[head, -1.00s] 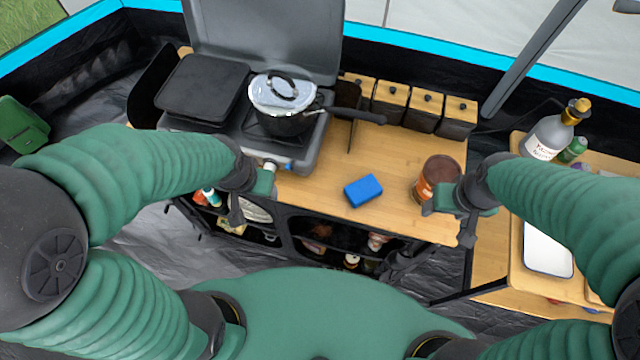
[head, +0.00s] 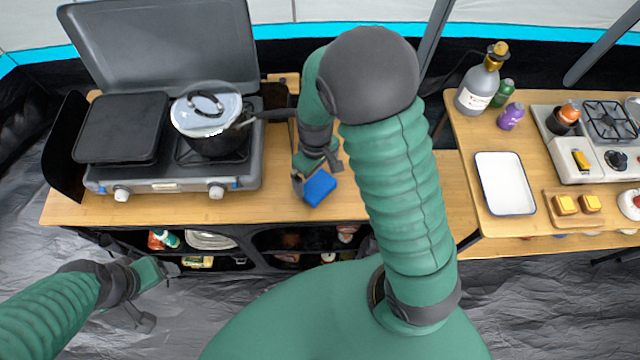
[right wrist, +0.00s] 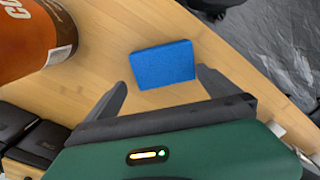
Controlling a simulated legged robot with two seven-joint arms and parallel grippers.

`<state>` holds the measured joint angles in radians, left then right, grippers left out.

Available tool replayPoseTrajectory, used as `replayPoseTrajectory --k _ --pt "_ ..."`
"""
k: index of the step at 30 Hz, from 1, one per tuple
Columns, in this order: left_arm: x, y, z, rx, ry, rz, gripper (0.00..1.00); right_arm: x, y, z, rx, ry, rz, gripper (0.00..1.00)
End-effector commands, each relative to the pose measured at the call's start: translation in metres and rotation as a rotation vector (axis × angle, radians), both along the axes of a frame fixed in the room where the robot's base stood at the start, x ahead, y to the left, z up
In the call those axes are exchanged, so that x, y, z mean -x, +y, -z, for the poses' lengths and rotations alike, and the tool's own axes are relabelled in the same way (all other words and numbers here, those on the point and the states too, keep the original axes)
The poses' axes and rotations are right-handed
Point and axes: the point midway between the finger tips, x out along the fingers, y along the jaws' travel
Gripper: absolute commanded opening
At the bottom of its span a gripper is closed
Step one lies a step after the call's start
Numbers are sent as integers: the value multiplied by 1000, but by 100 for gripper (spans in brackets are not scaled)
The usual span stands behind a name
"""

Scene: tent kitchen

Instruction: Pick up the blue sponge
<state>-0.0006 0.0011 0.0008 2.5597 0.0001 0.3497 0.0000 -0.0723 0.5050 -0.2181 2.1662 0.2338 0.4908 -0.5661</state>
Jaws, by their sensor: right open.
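The blue sponge (head: 320,188) lies flat on the wooden counter (head: 270,205), right of the stove. My right gripper (head: 317,174) is open just above it, at its far side and partly over its upper edge. In the right wrist view the sponge (right wrist: 163,64) sits in front of the gap between the two open fingers (right wrist: 160,80), with space on both sides. The fingers are not closed on it. My left gripper (head: 160,295) is open and empty, low in front of the counter, away from the sponge.
A lidded pot (head: 207,120) stands on the stove (head: 170,175), its handle pointing toward my right arm. A brown-orange can (right wrist: 30,40) stands near the gripper in the wrist view. The right table holds a bottle (head: 478,85) and a white tray (head: 505,183).

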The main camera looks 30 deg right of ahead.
Motion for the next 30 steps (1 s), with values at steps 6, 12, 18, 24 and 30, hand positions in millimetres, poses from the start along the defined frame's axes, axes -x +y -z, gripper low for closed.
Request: replayPoseTrajectory --k 6,12,18,24,30 --pt "0 0 2 0 0 -1 77 2 0 28 7 2 2 100" --pt "0 1 2 0 0 -1 77 2 -2 27 4 1 1 93" --pt "0 0 2 0 -1 -1 77 3 -2 27 4 1 1 67" --pt "0 0 2 0 -1 -1 77 2 -1 27 6 2 1 42" --pt "0 0 2 0 -1 -1 77 2 -1 26 5 1 1 42"
